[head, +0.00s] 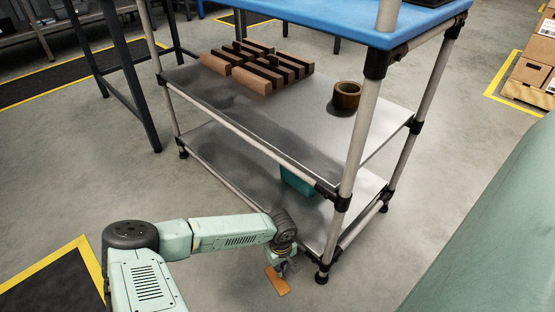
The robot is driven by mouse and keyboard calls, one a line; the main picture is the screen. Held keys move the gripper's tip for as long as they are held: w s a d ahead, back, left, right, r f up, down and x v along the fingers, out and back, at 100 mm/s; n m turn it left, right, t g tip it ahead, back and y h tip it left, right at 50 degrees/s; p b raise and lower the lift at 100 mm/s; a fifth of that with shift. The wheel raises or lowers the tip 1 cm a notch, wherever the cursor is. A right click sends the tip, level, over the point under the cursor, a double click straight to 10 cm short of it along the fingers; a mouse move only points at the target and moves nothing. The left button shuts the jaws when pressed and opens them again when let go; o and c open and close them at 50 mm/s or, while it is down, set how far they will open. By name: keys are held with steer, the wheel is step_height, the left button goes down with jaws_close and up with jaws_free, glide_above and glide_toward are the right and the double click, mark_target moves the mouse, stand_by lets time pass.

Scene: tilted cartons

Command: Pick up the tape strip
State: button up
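A flat orange-brown strip (277,281), which looks like the tape strip, shows at the lower middle of the head view, beside the cart's near leg. My gripper (284,270) points down right at the strip's upper edge and overlaps it in the picture. The fingers are small and dark, so I cannot tell whether they are open or shut, or whether they touch the strip. I also cannot tell whether the strip lies on the floor or hangs above it.
A cart has a blue top (330,18) and a grey middle shelf (225,105) holding several brown blocks (255,80) and a brown ring (347,95). A teal bin (296,181) is on its lower shelf. Cartons (530,70) stand far right.

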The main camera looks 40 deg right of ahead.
mark_target(277, 279)
step_height(277, 279, down, 4)
steer(key=shift+w+f+b, duration=0.1)
steer(key=shift+w+b, duration=0.05)
steer(key=shift+b, duration=0.5)
steer(key=shift+c, duration=0.2)
jaws_close()
